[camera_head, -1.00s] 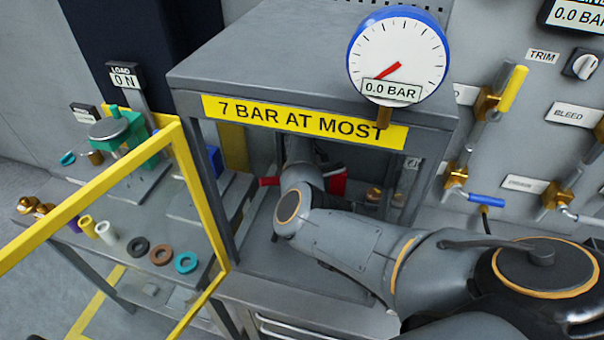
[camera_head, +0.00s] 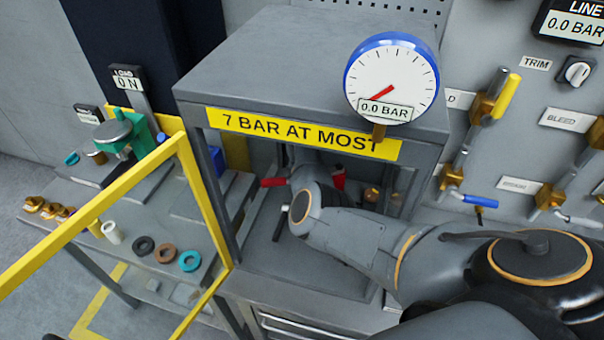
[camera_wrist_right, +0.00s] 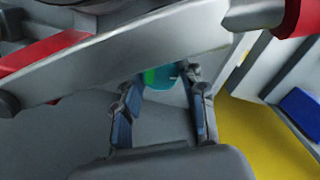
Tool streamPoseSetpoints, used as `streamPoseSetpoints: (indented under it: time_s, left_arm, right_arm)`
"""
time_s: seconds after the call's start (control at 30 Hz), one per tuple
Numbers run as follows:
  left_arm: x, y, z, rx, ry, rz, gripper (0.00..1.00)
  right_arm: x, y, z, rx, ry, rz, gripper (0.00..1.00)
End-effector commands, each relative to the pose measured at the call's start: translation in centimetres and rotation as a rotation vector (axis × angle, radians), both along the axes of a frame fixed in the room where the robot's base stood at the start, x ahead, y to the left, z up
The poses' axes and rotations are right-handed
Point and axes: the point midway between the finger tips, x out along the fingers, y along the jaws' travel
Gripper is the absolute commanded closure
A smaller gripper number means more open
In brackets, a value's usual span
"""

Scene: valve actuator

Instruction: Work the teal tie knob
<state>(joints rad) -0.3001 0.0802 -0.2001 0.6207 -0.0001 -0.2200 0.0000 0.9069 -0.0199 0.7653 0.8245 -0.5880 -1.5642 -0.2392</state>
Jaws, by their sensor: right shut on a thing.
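The teal tie knob (camera_wrist_right: 160,76) shows in the right wrist view, partly hidden behind a grey bar, with a bright green patch on its left side. My right gripper (camera_wrist_right: 163,84) has its two fingertips on either side of the knob and is shut on it. In the head view my right arm reaches into the grey cabinet under the yellow "7 BAR AT MOST" sign (camera_head: 300,133). The arm and cabinet hide the gripper and knob there. My left gripper is in neither view.
A pale grey bar (camera_wrist_right: 100,65) crosses close above the gripper, with red parts (camera_wrist_right: 290,18) near it. The round gauge (camera_head: 390,80) reads 0.0 BAR. A yellow frame (camera_head: 90,215) stands left, before a bench of rings and fittings. Valves line the right wall.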

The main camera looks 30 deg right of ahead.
Motion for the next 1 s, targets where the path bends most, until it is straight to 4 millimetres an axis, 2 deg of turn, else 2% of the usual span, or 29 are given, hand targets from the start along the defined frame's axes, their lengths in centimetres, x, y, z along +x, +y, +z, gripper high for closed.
streamPoseSetpoints:
  time_s: [0.53,0.57,0.67,1.0]
  left_arm:
    - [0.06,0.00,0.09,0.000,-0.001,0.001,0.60]
    - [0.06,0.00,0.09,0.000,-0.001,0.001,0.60]
    - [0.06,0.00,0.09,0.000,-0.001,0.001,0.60]
    - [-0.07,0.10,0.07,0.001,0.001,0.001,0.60]
  right_arm:
    - [0.01,0.00,-0.04,0.000,-0.001,-0.028,0.90]
    - [0.01,0.00,-0.04,0.000,-0.001,-0.028,0.55]
    - [0.01,0.00,-0.03,0.000,-0.001,-0.027,0.36]
    - [0.03,-0.02,0.19,0.000,-0.001,-0.027,0.36]
